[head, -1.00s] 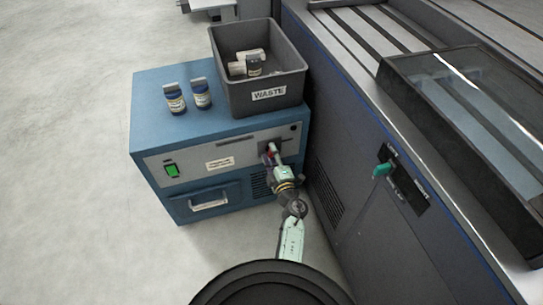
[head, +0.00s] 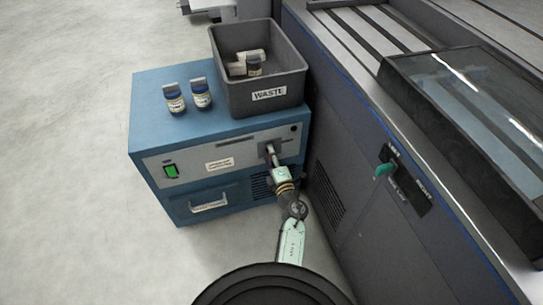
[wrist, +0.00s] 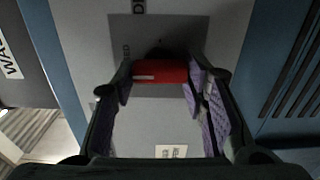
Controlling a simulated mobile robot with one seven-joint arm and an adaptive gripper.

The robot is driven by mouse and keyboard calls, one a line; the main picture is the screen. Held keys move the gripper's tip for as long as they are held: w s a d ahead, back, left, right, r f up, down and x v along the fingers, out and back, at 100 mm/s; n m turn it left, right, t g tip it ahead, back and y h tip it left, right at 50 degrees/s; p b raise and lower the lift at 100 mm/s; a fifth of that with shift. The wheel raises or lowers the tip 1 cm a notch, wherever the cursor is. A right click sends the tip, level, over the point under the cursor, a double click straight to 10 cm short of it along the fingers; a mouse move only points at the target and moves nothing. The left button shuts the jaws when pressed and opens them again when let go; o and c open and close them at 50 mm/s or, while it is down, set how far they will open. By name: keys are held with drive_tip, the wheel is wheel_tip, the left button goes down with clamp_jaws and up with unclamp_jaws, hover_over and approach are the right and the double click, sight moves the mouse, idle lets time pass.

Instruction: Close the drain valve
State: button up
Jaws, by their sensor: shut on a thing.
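The drain valve's red handle (wrist: 160,71) is on the front panel of the blue unit (head: 150,115), against a grey plate. In the wrist view it lies crosswise between the two purple-padded fingers of my gripper (wrist: 158,84), which is shut on it. In the head view my gripper (head: 271,158) reaches the upper right of the front panel, and it hides most of the handle there. The lettering on the plate is partly cut off, so I cannot read the valve's position.
A grey waste bin (head: 268,95) holding several small things stands on the unit, beside two bottles (head: 175,99) (head: 201,93). A large dark machine (head: 350,150) with a green handle (head: 384,170) stands close on the right. The floor at left is clear.

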drive_tip(key=o, duration=1.2)
drive_tip(key=shift+c, duration=0.2)
drive_tip(key=v, duration=0.7)
drive_tip(key=shift+s, duration=0.2)
